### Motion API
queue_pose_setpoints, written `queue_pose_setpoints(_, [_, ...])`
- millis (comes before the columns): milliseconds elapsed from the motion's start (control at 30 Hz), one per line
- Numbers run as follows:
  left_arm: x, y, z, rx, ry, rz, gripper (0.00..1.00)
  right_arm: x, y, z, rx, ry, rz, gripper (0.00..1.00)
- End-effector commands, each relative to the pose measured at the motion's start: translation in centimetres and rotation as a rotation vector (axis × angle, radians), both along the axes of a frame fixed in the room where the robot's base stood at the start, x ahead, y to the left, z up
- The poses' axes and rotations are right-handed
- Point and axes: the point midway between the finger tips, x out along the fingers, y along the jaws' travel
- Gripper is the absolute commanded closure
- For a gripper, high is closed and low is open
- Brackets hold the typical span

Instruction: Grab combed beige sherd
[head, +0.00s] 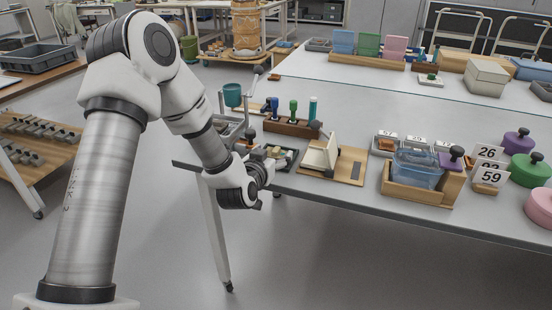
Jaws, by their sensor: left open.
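My left gripper (266,167) is at the left end of the table, beside a dark shallow tray (290,160). The sensor-side jaws look small and partly hidden here, but they stand open. Small beige and greyish pieces (273,152) lie at the tray, close to the fingertips. They are too small to tell which one is the combed beige sherd, or whether a finger touches any. My left arm hides part of this table end. My right gripper is not in view.
A wooden rack with colored-handled tools (293,127) stands behind the tray. A wooden board with a pale upright piece (325,158) is to its right. Further right are a blue bin (417,168) in a wooden holder and number cards (489,176).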

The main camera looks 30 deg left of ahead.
Motion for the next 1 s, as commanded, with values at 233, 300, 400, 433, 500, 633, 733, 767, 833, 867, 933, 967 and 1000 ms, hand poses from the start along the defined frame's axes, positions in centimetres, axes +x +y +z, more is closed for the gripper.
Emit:
queue_pose_setpoints(233, [1.7, 0.4, -0.4, 0.001, 0.001, -0.001, 0.2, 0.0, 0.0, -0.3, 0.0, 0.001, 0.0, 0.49])
queue_pose_setpoints(300, [1.7, 0.4, -0.4, 0.001, 0.001, -0.001, 0.2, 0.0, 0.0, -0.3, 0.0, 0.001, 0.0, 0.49])
queue_pose_setpoints(400, [1.7, 0.4, -0.4, 0.001, 0.001, -0.001, 0.48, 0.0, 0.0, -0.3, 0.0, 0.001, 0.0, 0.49])
queue_pose_setpoints(433, [1.7, 0.4, -0.4, 0.001, 0.001, -0.001, 0.58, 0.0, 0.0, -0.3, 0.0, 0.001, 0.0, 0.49])
queue_pose_setpoints(500, [1.7, 0.4, -0.4, 0.001, 0.001, -0.001, 0.68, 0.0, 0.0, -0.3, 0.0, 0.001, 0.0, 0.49])
queue_pose_setpoints(633, [1.7, 0.4, -0.4, 0.001, 0.001, -0.001, 0.68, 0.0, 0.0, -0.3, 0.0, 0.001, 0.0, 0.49])
queue_pose_setpoints(733, [1.7, 0.4, -0.4, 0.001, 0.001, -0.001, 0.68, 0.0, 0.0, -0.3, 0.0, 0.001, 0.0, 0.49])
queue_pose_setpoints(767, [1.7, 0.4, -0.4, 0.001, 0.001, -0.001, 0.68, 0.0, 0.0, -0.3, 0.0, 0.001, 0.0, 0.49])
queue_pose_setpoints(833, [1.7, 0.4, -0.2, 0.001, 0.001, -0.001, 0.68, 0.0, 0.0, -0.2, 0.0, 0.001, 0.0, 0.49])
queue_pose_setpoints(867, [1.7, 0.4, 0.0, 0.0, 0.0, -0.001, 0.68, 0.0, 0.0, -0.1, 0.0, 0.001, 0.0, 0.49])
queue_pose_setpoints(933, [1.7, 0.4, 0.5, 0.0, -0.001, -0.001, 0.68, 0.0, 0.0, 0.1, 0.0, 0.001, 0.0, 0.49])
queue_pose_setpoints(967, [1.7, 0.4, 0.8, 0.0, -0.001, -0.001, 0.68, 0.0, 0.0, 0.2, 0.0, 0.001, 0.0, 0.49])
queue_pose_setpoints(1000, [1.7, 0.4, 1.2, 0.0, -0.002, -0.001, 0.68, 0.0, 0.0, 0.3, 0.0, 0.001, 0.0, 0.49])
